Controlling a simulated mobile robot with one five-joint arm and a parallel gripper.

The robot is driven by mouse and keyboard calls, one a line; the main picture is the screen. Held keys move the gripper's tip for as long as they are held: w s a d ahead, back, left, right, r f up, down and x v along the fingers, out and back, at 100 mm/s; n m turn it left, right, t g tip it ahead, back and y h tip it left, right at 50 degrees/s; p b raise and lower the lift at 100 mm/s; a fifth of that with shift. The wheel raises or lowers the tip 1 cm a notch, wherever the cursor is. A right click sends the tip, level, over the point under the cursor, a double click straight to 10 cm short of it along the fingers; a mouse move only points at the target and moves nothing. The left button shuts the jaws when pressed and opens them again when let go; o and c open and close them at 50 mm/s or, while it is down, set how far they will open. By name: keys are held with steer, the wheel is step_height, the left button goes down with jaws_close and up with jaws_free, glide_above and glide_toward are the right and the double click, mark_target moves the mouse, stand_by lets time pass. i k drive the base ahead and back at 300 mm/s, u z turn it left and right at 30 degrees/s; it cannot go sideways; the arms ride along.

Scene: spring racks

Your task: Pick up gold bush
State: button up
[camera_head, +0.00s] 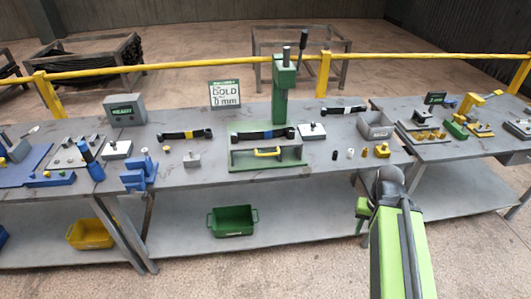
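A small gold bush (382,150) stands on the grey bench top near its front right edge, beside a few small pieces. A smaller yellowish piece (364,152) stands just left of it. A sign (225,94) at the back of the bench reads "GOLD" and "0 mm". My arm reaches up from the lower right, and my gripper (362,207) seems to be the green end at its left, in front of the bench and below the gold bush, apart from it. Its fingers are too small and partly hidden to show their opening.
A green press (284,90) stands mid-bench, with leaf springs (185,134) around it. A grey bin (376,124) sits behind the bush. Small black (335,155) and white (350,153) pieces stand to its left. A second bench (450,150) adjoins on the right. A yellow rail (190,66) runs behind.

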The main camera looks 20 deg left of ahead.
mark_target(365, 151)
steer(key=z, duration=0.4)
steer(key=k, duration=0.15)
steer(key=u, duration=1.1)
steer(key=i, duration=1.05)
steer(key=u, duration=0.05)
